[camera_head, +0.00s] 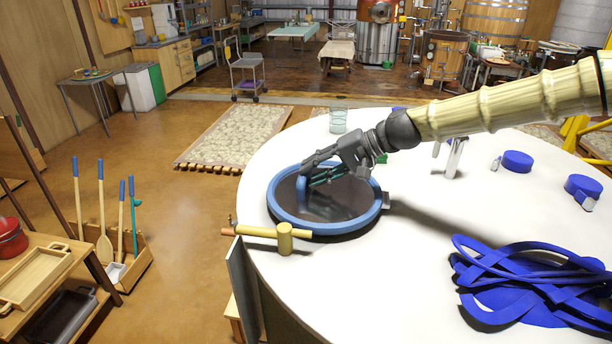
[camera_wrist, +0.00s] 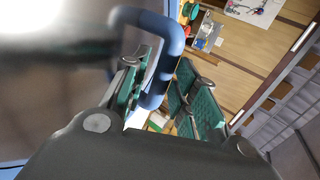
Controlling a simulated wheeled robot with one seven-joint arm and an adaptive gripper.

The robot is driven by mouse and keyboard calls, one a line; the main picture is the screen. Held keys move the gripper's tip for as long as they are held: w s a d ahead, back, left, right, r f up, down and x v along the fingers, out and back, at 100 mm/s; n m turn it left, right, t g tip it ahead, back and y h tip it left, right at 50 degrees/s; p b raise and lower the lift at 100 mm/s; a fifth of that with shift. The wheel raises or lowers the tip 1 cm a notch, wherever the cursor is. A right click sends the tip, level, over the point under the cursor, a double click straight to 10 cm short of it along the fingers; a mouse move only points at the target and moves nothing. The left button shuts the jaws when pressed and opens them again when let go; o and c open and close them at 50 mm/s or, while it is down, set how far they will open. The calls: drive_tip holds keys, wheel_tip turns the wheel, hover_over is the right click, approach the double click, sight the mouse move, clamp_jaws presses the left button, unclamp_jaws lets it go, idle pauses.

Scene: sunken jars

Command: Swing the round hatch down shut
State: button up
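The round hatch (camera_head: 345,205) is a dark, shiny disc inside a thick blue rim, at the near left of the white round top. It looks low and close to flat in the head view; I cannot tell whether it is fully seated. A blue bar handle (camera_head: 301,188) stands on its left part. My gripper (camera_head: 309,172) reaches over the hatch from the right. In the wrist view the handle (camera_wrist: 165,45) passes between the spread green-padded fingers of my gripper (camera_wrist: 166,84). Firm contact is not visible.
A yellow post with a bar (camera_head: 285,238) stands by the hatch's near edge. Blue straps (camera_head: 530,280) lie at right. Blue caps (camera_head: 517,161) and a clear jar (camera_head: 338,120) stand farther back. The white top (camera_head: 400,270) is clear at front centre.

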drive_tip(key=v, duration=0.8)
drive_tip(key=shift+s+d+r, duration=0.1)
drive_tip(key=shift+d+r, duration=0.05)
drive_tip(key=shift+d, duration=0.1)
